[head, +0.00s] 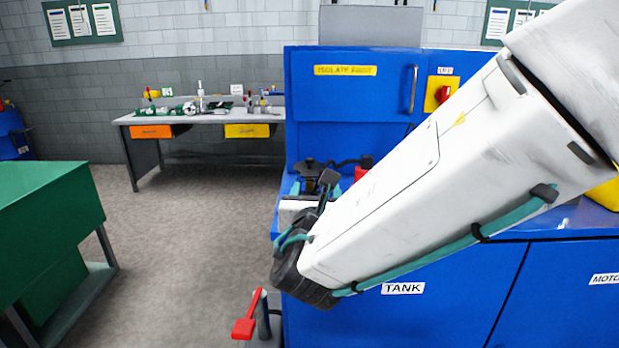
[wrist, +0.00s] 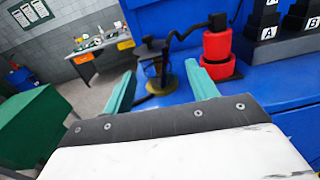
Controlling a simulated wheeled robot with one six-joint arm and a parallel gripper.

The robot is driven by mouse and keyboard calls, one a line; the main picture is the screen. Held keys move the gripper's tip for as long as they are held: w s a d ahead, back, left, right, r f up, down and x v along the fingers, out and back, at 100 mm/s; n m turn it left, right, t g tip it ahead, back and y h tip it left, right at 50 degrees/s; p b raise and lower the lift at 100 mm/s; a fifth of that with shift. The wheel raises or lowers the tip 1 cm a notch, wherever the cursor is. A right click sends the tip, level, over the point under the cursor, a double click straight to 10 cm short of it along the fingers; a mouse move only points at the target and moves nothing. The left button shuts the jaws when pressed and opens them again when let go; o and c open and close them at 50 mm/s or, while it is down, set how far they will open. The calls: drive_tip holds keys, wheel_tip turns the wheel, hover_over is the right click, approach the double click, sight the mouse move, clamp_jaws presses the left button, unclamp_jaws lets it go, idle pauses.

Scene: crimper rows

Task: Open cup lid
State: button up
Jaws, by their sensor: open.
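A small cup-like fitting (wrist: 156,82) with a brass-coloured base stands on the blue bench top in the wrist view. A dark bent arm or tube rises beside it toward a red cylinder (wrist: 217,52). I cannot tell its lid apart clearly. My gripper (wrist: 161,70) is open, with its teal fingers apart and nothing held; the fitting shows in the gap between the fingertips, beyond them. In the head view my gripper (head: 318,184) is partly hidden by my arm. The red cylinder also shows partly there (head: 362,173), and the fitting is mostly hidden.
Black blocks marked A (wrist: 263,36) and B stand right of the red cylinder. A blue cabinet (head: 345,105) with a handle and a red switch (head: 442,94) rises behind. A green cabinet (head: 45,225) stands left, a workbench (head: 205,117) farther back. Floor between is clear.

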sight(310, 177)
drive_tip(key=shift+n+y, duration=0.3)
drive_tip(key=shift+n, duration=0.1)
drive_tip(key=w, duration=0.5)
drive_tip(key=w+a, duration=0.1)
drive_tip(key=w, duration=0.1)
drive_tip(key=shift+w+f, duration=0.1)
drive_tip(key=shift+w, duration=0.25)
drive_tip(key=c, duration=1.2)
drive_tip(key=shift+c, duration=0.2)
